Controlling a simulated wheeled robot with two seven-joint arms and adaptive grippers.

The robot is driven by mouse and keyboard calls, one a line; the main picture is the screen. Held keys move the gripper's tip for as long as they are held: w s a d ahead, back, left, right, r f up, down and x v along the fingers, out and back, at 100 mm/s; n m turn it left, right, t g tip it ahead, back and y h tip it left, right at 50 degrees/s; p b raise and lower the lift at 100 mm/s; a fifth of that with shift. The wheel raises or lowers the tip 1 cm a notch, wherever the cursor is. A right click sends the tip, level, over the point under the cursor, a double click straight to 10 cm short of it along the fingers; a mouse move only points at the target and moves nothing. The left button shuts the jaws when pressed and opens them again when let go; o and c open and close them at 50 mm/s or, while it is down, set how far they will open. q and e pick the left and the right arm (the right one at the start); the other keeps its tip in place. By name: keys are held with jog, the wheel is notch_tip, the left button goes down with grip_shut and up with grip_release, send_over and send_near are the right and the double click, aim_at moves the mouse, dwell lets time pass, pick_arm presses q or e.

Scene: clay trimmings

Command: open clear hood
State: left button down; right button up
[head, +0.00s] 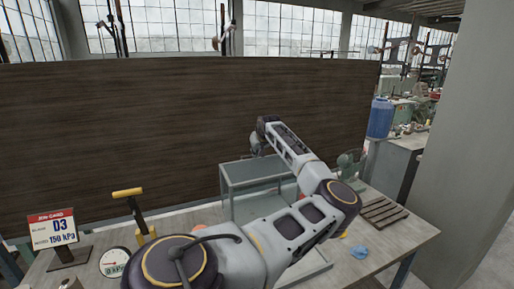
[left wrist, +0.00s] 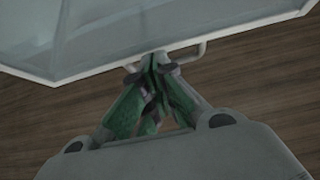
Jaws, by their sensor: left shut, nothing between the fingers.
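The clear hood (head: 245,172) is a pale-framed box with see-through panels on the table, partly hidden by my left arm. In the left wrist view, its clear panel (left wrist: 110,35) and pale rim fill the top, with a small bar handle (left wrist: 191,54) at the rim. My left gripper (left wrist: 158,62) has green fingers closed together, with tips at the handle and nothing seen between them. I cannot tell whether they touch it. In the head view, the left gripper (head: 256,146) is small above the hood's back edge. My right gripper is not in view.
A job card (head: 55,230) reading 03 and 150 kPa, a gauge (head: 113,262) and a yellow T-handle (head: 127,193) stand at the left. A slatted rack (head: 384,212) and blue cloth (head: 359,252) lie at the right. A dark wooden panel (head: 120,130) stands behind.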

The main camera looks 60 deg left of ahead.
pick_arm(q)
jog(key=shift+x, duration=1.2)
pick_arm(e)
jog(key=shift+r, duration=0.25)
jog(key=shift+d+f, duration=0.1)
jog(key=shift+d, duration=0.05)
